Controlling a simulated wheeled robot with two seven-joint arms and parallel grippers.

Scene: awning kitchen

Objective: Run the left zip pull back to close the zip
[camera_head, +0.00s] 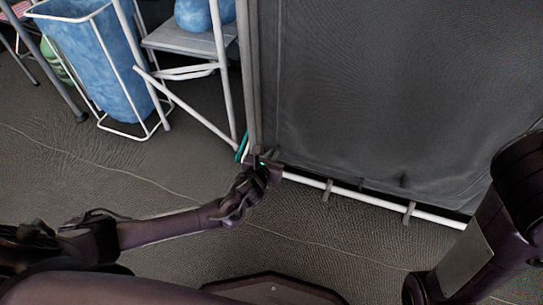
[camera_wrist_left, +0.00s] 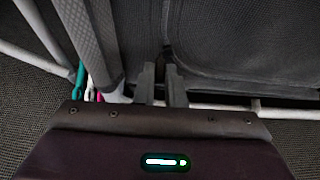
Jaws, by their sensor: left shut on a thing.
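A large dark fabric panel (camera_head: 400,85) fills the upper right of the head view. Its lower left corner is by my left gripper (camera_head: 264,162), low near the floor. In the left wrist view the fingers of my left gripper (camera_wrist_left: 162,85) point up at the dark fabric (camera_wrist_left: 235,40), close together with a narrow gap. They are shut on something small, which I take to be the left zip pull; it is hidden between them. A seam or zip line (camera_wrist_left: 167,40) runs up from the fingertips. My right arm shows at the right of the head view, but its gripper does not.
A white rail (camera_head: 350,197) with grey clips runs along the panel's bottom. A grey post (camera_head: 250,75) stands at its left edge, with a teal cord (camera_head: 241,147) beside it.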

